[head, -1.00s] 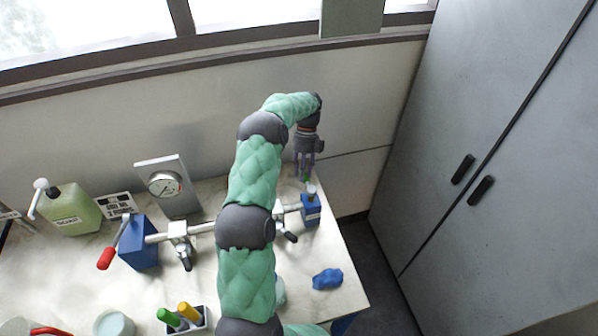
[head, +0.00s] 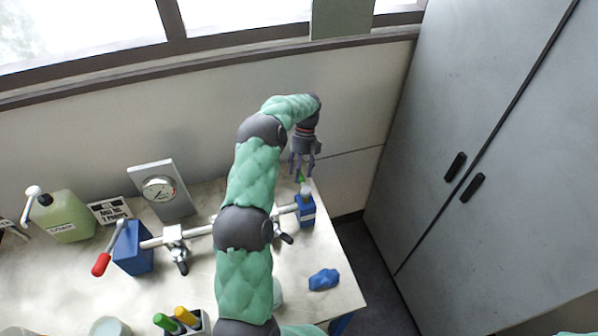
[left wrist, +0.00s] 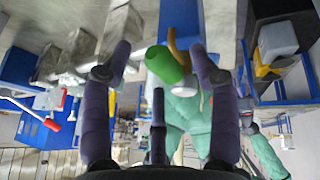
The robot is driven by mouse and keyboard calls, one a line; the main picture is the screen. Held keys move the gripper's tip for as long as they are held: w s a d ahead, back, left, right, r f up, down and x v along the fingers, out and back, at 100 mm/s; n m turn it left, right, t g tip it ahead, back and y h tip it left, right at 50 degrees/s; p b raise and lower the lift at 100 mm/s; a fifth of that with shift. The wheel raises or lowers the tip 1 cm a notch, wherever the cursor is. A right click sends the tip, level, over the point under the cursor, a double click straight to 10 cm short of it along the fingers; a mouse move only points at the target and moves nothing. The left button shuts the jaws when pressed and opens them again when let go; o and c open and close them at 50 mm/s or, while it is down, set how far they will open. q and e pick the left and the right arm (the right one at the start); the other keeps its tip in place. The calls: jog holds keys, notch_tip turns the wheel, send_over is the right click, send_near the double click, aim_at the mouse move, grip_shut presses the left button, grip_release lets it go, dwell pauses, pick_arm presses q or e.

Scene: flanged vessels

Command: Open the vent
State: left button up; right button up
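The vent is most likely the small green piece (head: 300,178) by the pale cap on the blue end block (head: 306,211) of the metal pipe line, at the table's right back. My left gripper (head: 302,168) is just above it, pointing down, with its fingers spread. In the left wrist view, a green cylinder (left wrist: 165,65) sits between the open fingers (left wrist: 160,75), with gaps visible on both sides. A yellow part (left wrist: 181,47) shows behind it. I cannot tell whether any finger touches the green piece. My right gripper is out of view.
A blue valve block (head: 133,249) with a red-tipped lever stands left on the pipe. A gauge panel (head: 161,189) stands behind it. A blue lump (head: 324,279) lies near the right table edge. The wall is close behind; grey cabinets (head: 470,150) stand right.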

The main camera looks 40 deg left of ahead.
pick_arm(q)
jog(key=v, duration=1.2)
dwell(0.6)
